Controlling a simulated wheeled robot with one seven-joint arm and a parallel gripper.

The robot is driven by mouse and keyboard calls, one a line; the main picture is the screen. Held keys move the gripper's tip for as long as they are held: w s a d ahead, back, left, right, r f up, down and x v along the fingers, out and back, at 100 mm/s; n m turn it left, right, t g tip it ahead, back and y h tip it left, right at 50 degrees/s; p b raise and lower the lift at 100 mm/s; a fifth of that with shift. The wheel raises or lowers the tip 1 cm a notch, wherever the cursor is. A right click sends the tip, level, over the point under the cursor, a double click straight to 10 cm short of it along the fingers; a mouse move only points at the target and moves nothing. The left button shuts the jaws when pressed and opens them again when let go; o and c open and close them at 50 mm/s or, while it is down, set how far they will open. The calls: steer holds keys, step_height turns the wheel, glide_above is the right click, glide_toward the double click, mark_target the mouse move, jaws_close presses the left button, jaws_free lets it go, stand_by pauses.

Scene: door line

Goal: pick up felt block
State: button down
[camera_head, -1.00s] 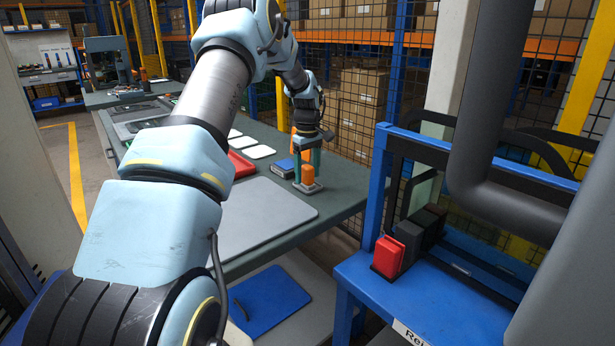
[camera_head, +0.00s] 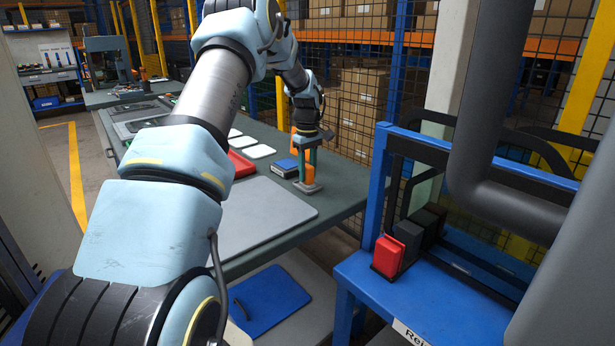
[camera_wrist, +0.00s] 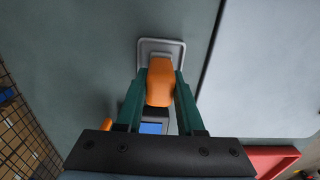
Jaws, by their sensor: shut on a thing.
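An orange rounded block (camera_head: 309,173) stands over a small grey rimmed square base (camera_head: 307,188) near the right edge of the workbench. I cannot tell from its look whether it is felt; no other felt block is clear. My gripper (camera_head: 308,167) points down with its green fingers on both sides of the orange block, shut on it. In the wrist view the orange block (camera_wrist: 160,82) lies between the fingertips (camera_wrist: 160,88), with the grey base (camera_wrist: 176,47) under it. I cannot tell whether block and base are apart.
A blue-topped grey box (camera_head: 286,167) sits close beside the gripper, with another orange thing (camera_head: 294,143) behind. A grey mat (camera_head: 255,215), red tray (camera_head: 240,163) and white pads (camera_head: 259,152) share the bench. A blue stand (camera_head: 440,300) holds a red block (camera_head: 388,256) at right.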

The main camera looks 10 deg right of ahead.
mark_target(308, 165)
step_height(308, 165, up, 10)
steer(key=shift+b, duration=1.1)
steer(key=c, duration=1)
jaws_free()
steer(key=shift+c, duration=0.2)
jaws_close()
